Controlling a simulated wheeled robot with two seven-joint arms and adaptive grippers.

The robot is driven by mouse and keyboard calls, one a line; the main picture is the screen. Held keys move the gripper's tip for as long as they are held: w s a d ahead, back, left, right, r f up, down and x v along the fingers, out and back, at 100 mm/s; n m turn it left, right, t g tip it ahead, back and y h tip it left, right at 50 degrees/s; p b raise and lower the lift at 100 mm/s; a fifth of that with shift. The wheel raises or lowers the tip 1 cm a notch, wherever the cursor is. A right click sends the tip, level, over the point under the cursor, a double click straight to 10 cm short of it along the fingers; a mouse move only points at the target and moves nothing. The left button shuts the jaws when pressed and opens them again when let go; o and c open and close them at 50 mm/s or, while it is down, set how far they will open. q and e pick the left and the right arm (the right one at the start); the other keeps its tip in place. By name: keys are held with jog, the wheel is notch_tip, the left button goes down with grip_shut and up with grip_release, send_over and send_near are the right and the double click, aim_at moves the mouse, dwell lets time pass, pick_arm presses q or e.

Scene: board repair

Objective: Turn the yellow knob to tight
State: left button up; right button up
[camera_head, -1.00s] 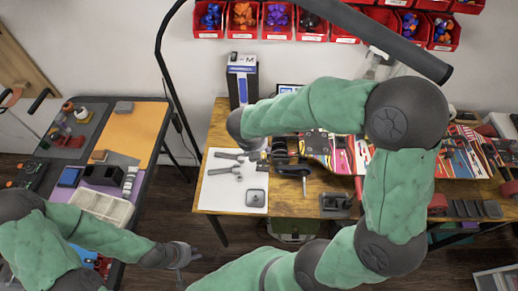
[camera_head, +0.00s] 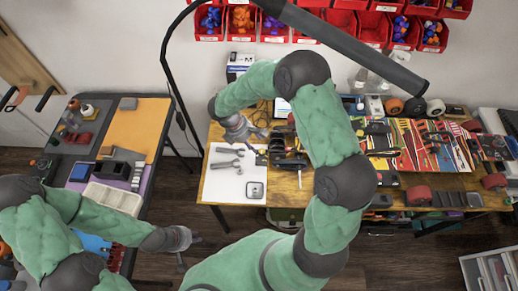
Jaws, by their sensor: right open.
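I cannot make out a yellow knob for certain. A dark device with small coloured parts (camera_head: 286,150) stands on the wooden workbench (camera_head: 390,187), right of a white sheet. My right gripper (camera_head: 260,134) hangs over the back left of the bench, above the sheet's far end, left of and behind that device. It is open, with nothing seen in it. My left gripper (camera_head: 191,250) is low over the gap between the two tables, away from the bench top. Its fingers look apart and empty.
The white sheet (camera_head: 216,188) carries grey wrenches (camera_head: 228,164) and a small square metal part (camera_head: 255,190). Colourful tool boards (camera_head: 420,145) cover the bench's right half. Red bins (camera_head: 275,28) hang behind. A side table with an orange mat (camera_head: 135,130) stands left.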

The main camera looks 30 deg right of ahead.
aim_at(260, 151)
jog(key=b+x, duration=0.1)
jog(key=x, duration=0.6)
jog(key=shift+f, duration=0.25)
jog(key=shift+s, duration=0.1)
grip_shut()
